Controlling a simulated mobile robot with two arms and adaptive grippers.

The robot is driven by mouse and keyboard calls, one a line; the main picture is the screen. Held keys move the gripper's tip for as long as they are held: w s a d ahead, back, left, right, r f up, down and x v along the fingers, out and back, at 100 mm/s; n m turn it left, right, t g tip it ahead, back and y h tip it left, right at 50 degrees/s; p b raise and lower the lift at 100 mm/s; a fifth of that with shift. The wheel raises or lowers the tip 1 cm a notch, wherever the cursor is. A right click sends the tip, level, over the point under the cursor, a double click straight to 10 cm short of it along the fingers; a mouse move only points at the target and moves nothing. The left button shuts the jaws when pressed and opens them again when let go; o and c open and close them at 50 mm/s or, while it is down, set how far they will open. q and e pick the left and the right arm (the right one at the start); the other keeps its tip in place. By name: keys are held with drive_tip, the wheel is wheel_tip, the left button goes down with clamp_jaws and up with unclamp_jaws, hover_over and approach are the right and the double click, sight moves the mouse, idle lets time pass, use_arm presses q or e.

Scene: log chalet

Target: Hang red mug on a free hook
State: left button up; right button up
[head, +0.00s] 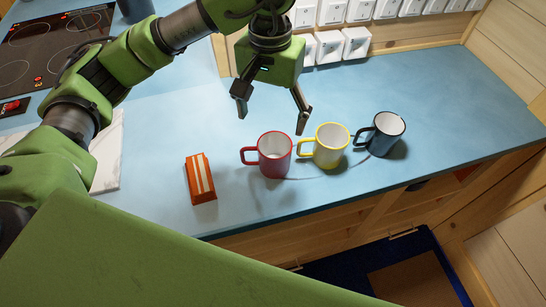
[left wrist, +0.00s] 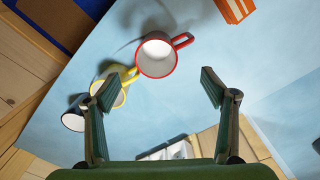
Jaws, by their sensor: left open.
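The red mug (head: 275,158) stands upright on the blue counter, its handle pointing left in the head view. It also shows in the left wrist view (left wrist: 157,58), beyond the fingertips, with its white inside visible. My left gripper (head: 272,116) is open and empty, above the counter and just behind the red mug, apart from it. In the left wrist view the two fingers (left wrist: 169,84) are spread wide with bare counter between them. I see no hook or mug rack in either view. My right gripper is not in view.
A yellow mug (head: 331,148) and a dark blue mug (head: 386,138) stand in a row right of the red mug. An orange striped box (head: 200,178) lies left of it. White wall switches (head: 330,46) line the back; a cooktop (head: 50,55) is at left. The right counter is clear.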

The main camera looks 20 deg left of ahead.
use_arm(q)
drive_tip(key=p, duration=0.2)
approach(274, 151)
drive_tip(key=s, duration=0.3)
drive_tip(key=shift+s+d+r, duration=0.2)
drive_tip(key=shift+s, duration=0.05)
drive_tip(key=shift+d+f, duration=0.15)
drive_tip(key=shift+f, duration=0.3)
drive_tip(key=f+p, duration=0.2)
drive_tip(key=f, duration=0.1)
drive_tip(key=shift+d+f, duration=0.2)
drive_tip(key=shift+f, duration=0.55)
drive_tip(key=shift+w, duration=0.1)
drive_tip(key=c, duration=1.5)
